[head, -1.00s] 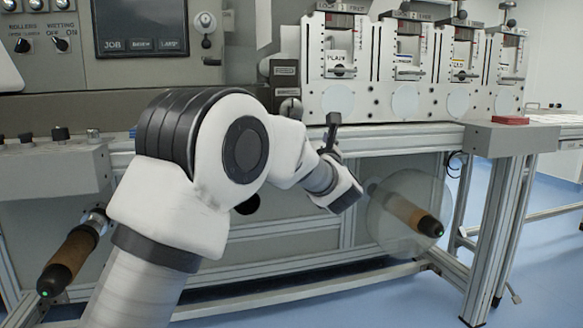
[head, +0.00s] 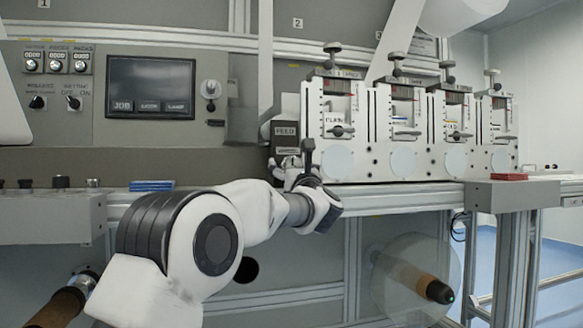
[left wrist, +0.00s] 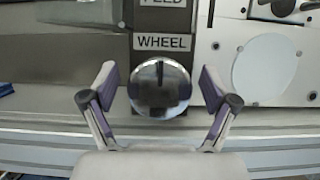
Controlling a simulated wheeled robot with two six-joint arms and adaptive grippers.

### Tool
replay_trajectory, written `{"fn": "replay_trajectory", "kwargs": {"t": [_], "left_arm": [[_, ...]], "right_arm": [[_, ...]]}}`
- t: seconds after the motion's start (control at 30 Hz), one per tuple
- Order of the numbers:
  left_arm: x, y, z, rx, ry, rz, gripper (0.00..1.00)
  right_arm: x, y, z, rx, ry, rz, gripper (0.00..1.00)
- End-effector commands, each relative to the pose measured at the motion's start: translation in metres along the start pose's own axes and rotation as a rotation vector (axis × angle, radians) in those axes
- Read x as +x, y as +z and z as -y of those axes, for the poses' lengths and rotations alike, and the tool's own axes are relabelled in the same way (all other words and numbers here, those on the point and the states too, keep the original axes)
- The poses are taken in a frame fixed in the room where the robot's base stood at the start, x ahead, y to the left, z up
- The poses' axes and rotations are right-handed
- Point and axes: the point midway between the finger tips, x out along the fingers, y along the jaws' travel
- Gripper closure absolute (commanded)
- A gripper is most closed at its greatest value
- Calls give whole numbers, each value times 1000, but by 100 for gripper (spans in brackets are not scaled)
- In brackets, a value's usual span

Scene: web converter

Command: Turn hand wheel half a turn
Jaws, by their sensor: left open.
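The hand wheel (left wrist: 160,89) is a round, shiny metal knob with a dark mark near its top. My left gripper (left wrist: 157,88) is open, with one finger on each side of the wheel. Gaps show between both fingers and the rim. In the head view my left gripper (head: 304,172) is in front of the dark FEED plate (head: 286,132) and hides most of the wheel. My right gripper is not in view.
Several white print units (head: 402,135) stand right of the wheel. A control panel with a dark screen (head: 151,87) is at left. A metal rail (head: 400,198) runs below. A roll with a clear disc (head: 420,275) sticks out lower right.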

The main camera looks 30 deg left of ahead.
Motion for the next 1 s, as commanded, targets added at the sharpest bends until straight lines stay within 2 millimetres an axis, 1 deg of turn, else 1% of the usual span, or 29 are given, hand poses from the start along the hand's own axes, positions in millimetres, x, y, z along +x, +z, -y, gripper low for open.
{"fn": "replay_trajectory", "kwargs": {"t": [0.03,0.07,0.1,0.17,0.2,0.43,0.63,0.87,1.0], "left_arm": [[0,0,0,0,0,0,21],[0,0,0,0,0,0,31],[0,0,0,0,0,0,46],[0,0,0,0,0,0,67],[0,0,0,0,0,0,73],[0,0,0,3,-2,0,74],[0,0,0,38,-16,1,74],[0,1,0,149,-61,0,74],[0,2,1,252,-104,0,74]], "right_arm": [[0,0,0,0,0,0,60],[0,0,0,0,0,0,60],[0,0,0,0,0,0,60],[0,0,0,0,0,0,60],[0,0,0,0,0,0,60],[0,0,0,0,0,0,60],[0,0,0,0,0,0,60],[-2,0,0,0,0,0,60],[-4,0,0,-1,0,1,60]]}}
